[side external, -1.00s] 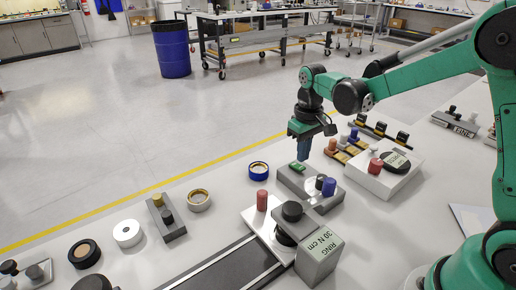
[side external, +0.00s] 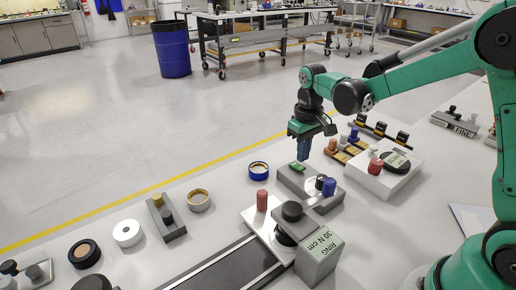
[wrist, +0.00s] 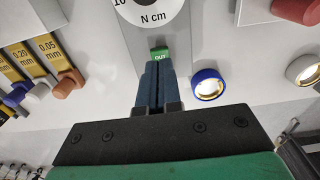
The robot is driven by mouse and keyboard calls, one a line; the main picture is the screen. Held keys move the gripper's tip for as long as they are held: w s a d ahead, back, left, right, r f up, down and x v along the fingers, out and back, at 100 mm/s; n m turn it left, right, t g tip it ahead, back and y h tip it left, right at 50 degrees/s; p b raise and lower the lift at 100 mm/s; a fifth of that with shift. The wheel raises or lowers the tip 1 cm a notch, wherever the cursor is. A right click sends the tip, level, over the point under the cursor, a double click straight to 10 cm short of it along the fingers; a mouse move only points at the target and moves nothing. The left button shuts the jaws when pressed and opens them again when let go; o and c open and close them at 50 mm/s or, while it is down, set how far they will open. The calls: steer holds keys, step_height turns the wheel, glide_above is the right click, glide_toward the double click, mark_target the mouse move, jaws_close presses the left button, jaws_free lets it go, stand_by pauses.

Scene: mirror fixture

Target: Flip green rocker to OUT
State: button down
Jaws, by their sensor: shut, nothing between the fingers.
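The green rocker (side external: 297,167) sits at the far end of a grey block (side external: 320,204). In the wrist view the rocker (wrist: 160,53) shows a white "OUT" label on its visible part, and the fingers hide the rest. My gripper (side external: 303,157) points down just above the rocker. In the wrist view my gripper (wrist: 158,66) has its two dark blue fingers together with nothing between them. The tips overlap the rocker's near edge in that view. I cannot tell whether they touch it.
Black and blue knobs (side external: 328,187) stand on the same block. A blue ring (side external: 259,169) lies to its left. A white block with a red knob (side external: 375,166) stands to the right, near the thickness gauges (wrist: 38,58). A "30 N cm" ring block (side external: 319,257) is nearer the camera.

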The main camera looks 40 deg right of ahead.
mark_target(302, 168)
steer(key=shift+f, duration=1.3)
stand_by(0.4)
steer(key=shift+r, duration=3.55)
steer(key=shift+s+r, duration=0.1)
steer(key=s+a+r+t, duration=0.2)
steer(key=s+a+t, duration=0.2)
steer(key=s+t, duration=0.3)
steer(key=s, duration=0.2)
steer(key=shift+s+a+r, duration=0.25)
steer(key=shift+s+a, duration=0.1)
